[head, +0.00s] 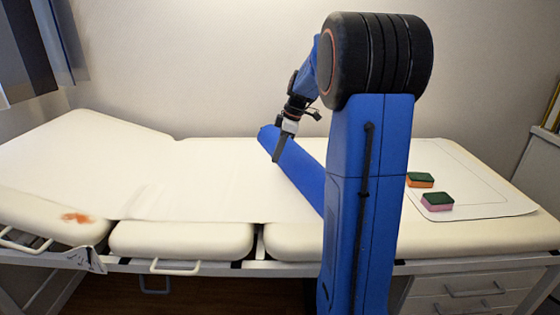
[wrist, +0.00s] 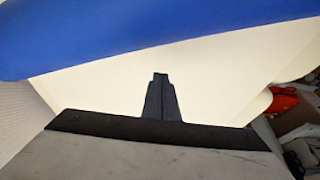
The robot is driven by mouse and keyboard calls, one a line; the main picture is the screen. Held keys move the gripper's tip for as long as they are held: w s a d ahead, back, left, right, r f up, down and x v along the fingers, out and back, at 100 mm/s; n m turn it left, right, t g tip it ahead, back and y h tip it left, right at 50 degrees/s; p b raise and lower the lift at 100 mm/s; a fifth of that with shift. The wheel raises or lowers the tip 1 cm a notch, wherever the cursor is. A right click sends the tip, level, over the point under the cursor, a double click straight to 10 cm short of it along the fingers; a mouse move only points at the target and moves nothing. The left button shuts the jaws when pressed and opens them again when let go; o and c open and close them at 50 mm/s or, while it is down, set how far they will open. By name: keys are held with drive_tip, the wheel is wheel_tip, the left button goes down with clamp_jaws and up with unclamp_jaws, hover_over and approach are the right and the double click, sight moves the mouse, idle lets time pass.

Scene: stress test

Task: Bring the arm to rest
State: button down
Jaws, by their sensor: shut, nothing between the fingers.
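My gripper (head: 277,158) hangs from my bent arm over the middle of the padded treatment table (head: 200,180), pointing down. Its fingers are together with nothing between them; they also show closed in the wrist view (wrist: 160,78). In the head view the fingertips overlap the left end of a long blue bolster (head: 300,175). I cannot tell whether they touch it. In the wrist view the bolster (wrist: 120,35) crosses the top, apart from the fingertips in the picture. My upright arm link hides the bolster's right end and part of the table.
Two sponges, one green and orange (head: 420,180), one green and pink (head: 437,201), lie on a pale mat (head: 490,209) at the right. A reddish stain (head: 76,218) marks the table's left. Drawers (head: 465,290) stand below right. The table's left middle is clear.

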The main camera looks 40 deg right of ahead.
drive_tip(key=v, duration=0.8)
drive_tip(key=s+a+m+h, duration=0.1)
drive_tip(key=s+a+m, duration=0.2)
drive_tip(key=s+a, duration=0.6)
drive_tip(key=s+a+f+m+t+h, duration=0.1)
drive_tip(key=s+a+f+m, duration=0.3)
drive_tip(key=s+a, duration=0.4)
drive_tip(key=s+a+f+m+t+h, duration=0.1)
drive_tip(key=s+a+f+m, duration=0.2)
drive_tip(key=s, duration=1.1)
drive_tip(key=a+f, duration=0.3)
drive_tip(key=a, duration=0.2)
drive_tip(key=shift+f+m+t, duration=0.2)
drive_tip(key=shift+m+t, duration=0.1)
drive_tip(key=shift+m, duration=0.1)
drive_tip(key=shift+a, duration=0.1)
